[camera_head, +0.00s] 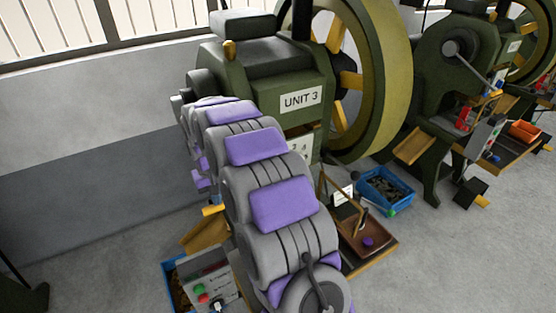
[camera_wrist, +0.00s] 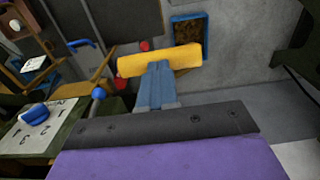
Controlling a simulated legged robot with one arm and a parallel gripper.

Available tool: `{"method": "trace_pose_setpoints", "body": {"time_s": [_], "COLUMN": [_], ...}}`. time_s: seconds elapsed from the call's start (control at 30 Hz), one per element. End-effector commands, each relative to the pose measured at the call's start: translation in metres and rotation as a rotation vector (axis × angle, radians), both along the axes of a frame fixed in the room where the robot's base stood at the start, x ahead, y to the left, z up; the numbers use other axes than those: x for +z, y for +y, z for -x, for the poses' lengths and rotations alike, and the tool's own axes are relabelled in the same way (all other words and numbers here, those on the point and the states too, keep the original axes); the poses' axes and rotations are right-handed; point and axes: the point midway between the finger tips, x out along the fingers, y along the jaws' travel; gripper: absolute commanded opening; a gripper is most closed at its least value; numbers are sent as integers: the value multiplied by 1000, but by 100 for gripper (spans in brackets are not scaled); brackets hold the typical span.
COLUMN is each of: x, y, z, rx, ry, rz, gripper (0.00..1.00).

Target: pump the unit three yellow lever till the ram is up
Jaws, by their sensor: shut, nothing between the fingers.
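The green press marked UNIT 3 (camera_head: 301,99) stands behind my arm in the head view. In the wrist view a thick yellow bar (camera_wrist: 185,56), seemingly the yellow lever, lies across the tip of my gripper (camera_wrist: 157,68). My gripper's blue-grey fingers are shut with nothing between them. The fingertips meet the bar's near side in the picture; I cannot tell whether they touch it. A short yellow end (camera_head: 212,210), perhaps the same lever, shows left of my arm in the head view. My arm hides the gripper there, and I cannot make out the ram.
A blue bin (camera_head: 386,190) stands on the floor right of the press, beside a brown tray (camera_head: 366,240). A control box (camera_head: 208,283) with red and green buttons stands low left. In the wrist view a blue-rimmed bin (camera_wrist: 187,38) lies beyond the bar. Another green press (camera_head: 450,75) stands right.

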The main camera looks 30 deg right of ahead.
Motion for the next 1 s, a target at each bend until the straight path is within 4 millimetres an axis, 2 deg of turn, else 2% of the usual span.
{"method": "trace_pose_setpoints", "body": {"time_s": [0.1, 0.57, 1.0], "x": [-12, -19, -62], "y": [0, 0, 0], "z": [1, -1, -18], "rx": [0, 0, 0], "ry": [6, 9, 11], "rz": [0, 0, 0], "gripper": [0, 0, 0]}}
